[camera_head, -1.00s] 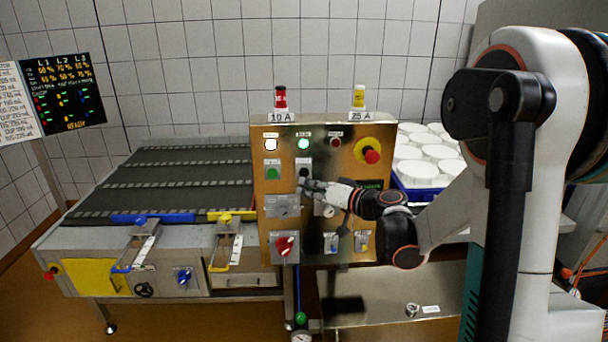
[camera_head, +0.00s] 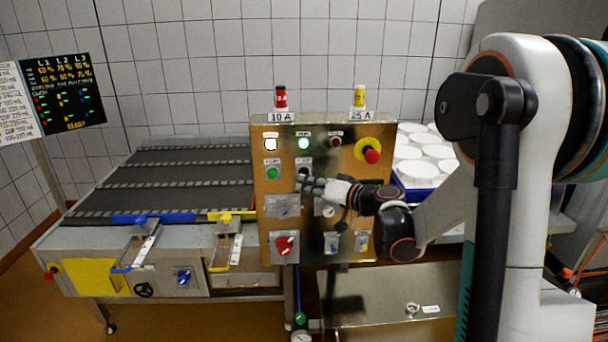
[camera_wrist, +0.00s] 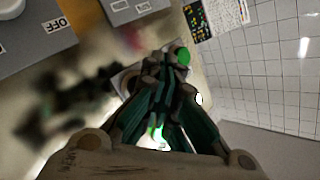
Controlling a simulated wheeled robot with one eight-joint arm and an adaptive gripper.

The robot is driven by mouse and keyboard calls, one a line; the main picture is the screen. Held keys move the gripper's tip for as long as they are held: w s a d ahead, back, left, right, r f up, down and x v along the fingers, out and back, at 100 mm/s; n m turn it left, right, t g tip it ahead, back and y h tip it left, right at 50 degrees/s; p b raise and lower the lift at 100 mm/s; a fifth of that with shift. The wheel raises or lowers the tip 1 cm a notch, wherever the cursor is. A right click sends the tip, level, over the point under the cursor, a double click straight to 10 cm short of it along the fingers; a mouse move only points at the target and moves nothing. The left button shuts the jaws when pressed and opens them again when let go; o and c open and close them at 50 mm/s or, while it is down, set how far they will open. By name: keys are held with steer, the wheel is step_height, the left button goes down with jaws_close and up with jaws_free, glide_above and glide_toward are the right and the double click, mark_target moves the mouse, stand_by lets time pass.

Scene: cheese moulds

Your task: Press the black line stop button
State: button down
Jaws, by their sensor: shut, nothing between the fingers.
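The steel control panel (camera_head: 268,225) stands upright in front of me. The black button (camera_head: 304,171) sits on a light plate to the right of the green button (camera_head: 272,173), and is partly covered by my fingers in the head view. My gripper (camera_head: 301,184) is shut and empty, its fingertips at the lower edge of that plate. In the wrist view my gripper (camera_wrist: 170,80) fills the middle, with the green button (camera_wrist: 182,55) just past the fingertips. The black button is hidden there, and I cannot tell whether the fingertips touch it.
A red-and-yellow emergency stop (camera_head: 372,156) sits at the panel's upper right. Lamps (camera_head: 304,144) line the top, and a red rotary switch (camera_head: 285,246) is lower left. A dark conveyor (camera_head: 170,185) lies left. A blue crate (camera_head: 421,195) of white moulds stands behind right.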

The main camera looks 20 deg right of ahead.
stand_by(0.8)
steer(key=shift+w+d, duration=0.15)
steer(key=shift+w, duration=0.25)
steer(key=shift+w+d, duration=0.15)
steer(key=shift+w, duration=0.3)
stand_by(0.7)
stand_by(0.3)
steer(key=shift+s+a, duration=0.3)
steer(key=shift+s, duration=0.6)
steer(key=s, duration=0.1)
steer(key=s+a, duration=0.1)
steer(key=s, duration=0.2)
steer(key=shift+s+a+b, duration=0.25)
steer(key=shift+s+b, duration=0.1)
stand_by(0.5)
